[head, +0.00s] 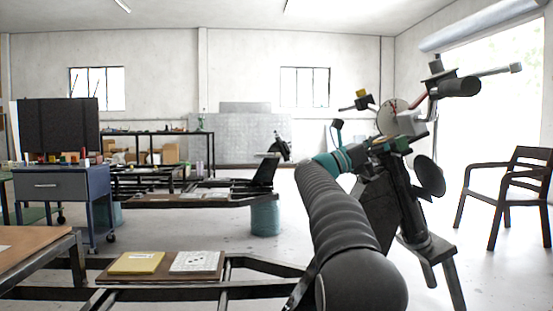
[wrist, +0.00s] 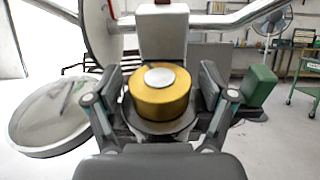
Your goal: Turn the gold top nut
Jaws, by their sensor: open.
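The gold top nut (wrist: 160,101) is a short upright cylinder with a pale silver disc on its top, in the middle of the wrist view. It sits on a dark round base, in front of a white block (wrist: 162,35). My gripper (wrist: 162,82) is open, with one dark finger on the left of the nut and one on the right. Narrow gaps seem to show between fingers and nut, but contact is hard to judge. In the head view my arm reaches to the handlebar assembly; I cannot make out the nut there.
Metal handlebars (wrist: 235,18) cross behind the nut. A round mirror-like disc (wrist: 50,118) is close on the left. A green box (wrist: 260,86) is on the right. In the head view a dark chair (head: 505,185) stands right and a blue-grey drawer cart (head: 62,195) left.

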